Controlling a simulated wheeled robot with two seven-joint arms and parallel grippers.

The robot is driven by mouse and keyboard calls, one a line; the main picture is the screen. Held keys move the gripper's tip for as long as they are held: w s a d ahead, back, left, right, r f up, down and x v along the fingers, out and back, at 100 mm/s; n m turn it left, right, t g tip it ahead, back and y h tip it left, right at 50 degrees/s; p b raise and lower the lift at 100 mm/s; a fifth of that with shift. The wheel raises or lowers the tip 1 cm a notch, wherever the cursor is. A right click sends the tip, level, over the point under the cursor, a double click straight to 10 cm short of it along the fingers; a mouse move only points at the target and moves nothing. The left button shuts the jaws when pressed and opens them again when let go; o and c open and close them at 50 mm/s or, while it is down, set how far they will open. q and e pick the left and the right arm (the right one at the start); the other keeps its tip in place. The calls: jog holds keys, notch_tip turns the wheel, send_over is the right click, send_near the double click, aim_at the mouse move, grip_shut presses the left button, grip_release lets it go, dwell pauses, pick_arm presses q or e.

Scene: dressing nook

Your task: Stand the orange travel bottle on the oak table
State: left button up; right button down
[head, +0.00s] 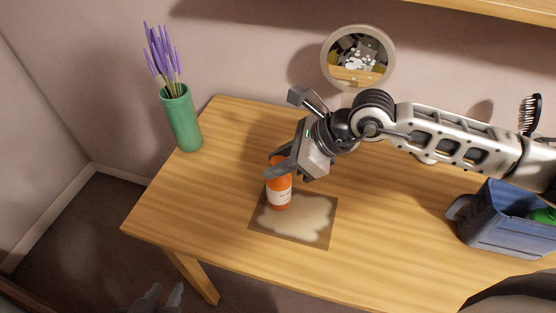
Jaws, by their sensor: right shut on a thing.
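The orange travel bottle (280,196), with a white label, is upright near the middle of the oak table (200,222). Its base shows over the upper left part of a dark square patch with a pale blotch; I cannot tell whether it touches the surface. My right gripper (280,168) reaches in from the right and is shut on the bottle's upper part, hiding some of its top. My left gripper (160,298) shows only as dark fingertips at the bottom edge, below the table's front and away from the bottle; its opening is unclear.
The dark patch with a cream blotch (297,219) lies at the table's middle. A green vase (182,120) with purple stems stands at the back left corner. A round mirror (358,58) is behind my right arm. A blue bin (495,225) with a green item stands right. The left tabletop is clear.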

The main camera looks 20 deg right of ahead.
jog(key=shift+f, duration=0.15)
jog(key=c, duration=1.1)
grip_release()
jog(key=shift+d+r, duration=0.15)
jog(key=shift+r, duration=0.2)
jog(key=b+v, duration=0.1)
jog(key=v, duration=1)
jog(key=shift+s+d+r, duration=0.15)
jog(key=shift+d+r, duration=0.05)
jog(key=shift+s+f, duration=0.1)
